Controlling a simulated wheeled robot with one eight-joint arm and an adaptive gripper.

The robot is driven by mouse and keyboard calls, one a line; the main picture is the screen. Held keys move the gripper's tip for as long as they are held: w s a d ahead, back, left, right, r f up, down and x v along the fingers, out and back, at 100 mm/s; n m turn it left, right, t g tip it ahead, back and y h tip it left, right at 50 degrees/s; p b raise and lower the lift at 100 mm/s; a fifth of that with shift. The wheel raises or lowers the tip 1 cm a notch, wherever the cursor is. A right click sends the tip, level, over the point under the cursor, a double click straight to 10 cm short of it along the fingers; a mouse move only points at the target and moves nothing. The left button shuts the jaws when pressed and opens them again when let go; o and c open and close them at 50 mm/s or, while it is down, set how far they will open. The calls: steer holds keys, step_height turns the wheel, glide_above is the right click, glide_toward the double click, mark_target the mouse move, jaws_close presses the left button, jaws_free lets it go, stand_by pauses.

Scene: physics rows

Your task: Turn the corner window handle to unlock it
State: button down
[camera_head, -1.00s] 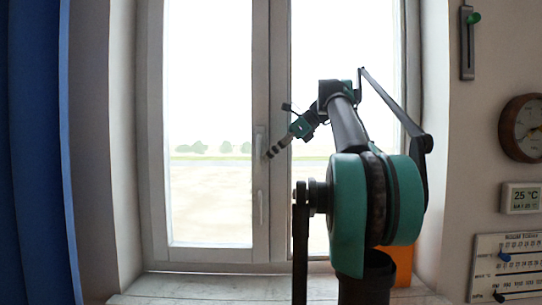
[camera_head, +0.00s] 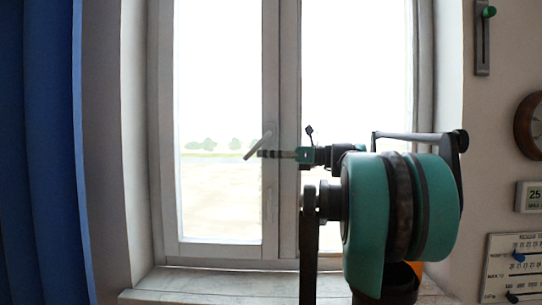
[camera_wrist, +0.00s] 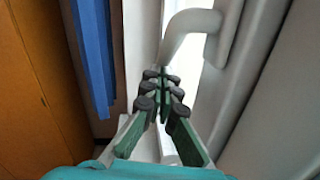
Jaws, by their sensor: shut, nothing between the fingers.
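The window handle (camera_head: 256,147) is a pale lever on the middle frame of the window. It is tilted, its free end pointing down and left. In the wrist view the handle (camera_wrist: 188,24) is a white bent bar at the top, just beyond the fingertips. My gripper (camera_head: 262,154) reaches in from the right, its fingertips at the handle. In the wrist view my gripper (camera_wrist: 162,76) is shut with its dark pads together and nothing between them. I cannot tell whether the fingertips touch the handle.
A lower fitting (camera_head: 270,205) sits on the same frame below the handle. The window sill (camera_head: 210,282) looks bare at the left. A blue curtain (camera_head: 45,150) hangs at the left. A clock, a small display and a panel are on the right wall.

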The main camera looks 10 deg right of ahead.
mark_target(253, 148)
steer(key=a+y, duration=0.1)
steer(key=t+y, duration=0.1)
steer(key=shift+w+a+r+y, duration=0.15)
steer(key=shift+a+y, duration=0.2)
steer(key=shift+y, duration=0.05)
steer(key=shift+w+a+r+m+t+y, duration=0.15)
steer(key=shift+a+r+m+t+y, duration=0.4)
steer(key=shift+y, duration=0.45)
steer(key=shift+w+a+r+m+t+y, duration=0.15)
steer(key=shift+a+t+y, duration=0.1)
steer(key=shift+t+y, duration=0.15)
steer(key=shift+s+a+r+m+t+y, duration=0.15)
steer(key=shift+a+t+y, duration=0.1)
steer(key=shift+y, duration=0.25)
steer(key=shift+w+r, duration=0.15)
steer(key=shift+r, duration=0.1)
steer(key=shift+a+r, duration=0.1)
steer(key=shift+a, duration=0.05)
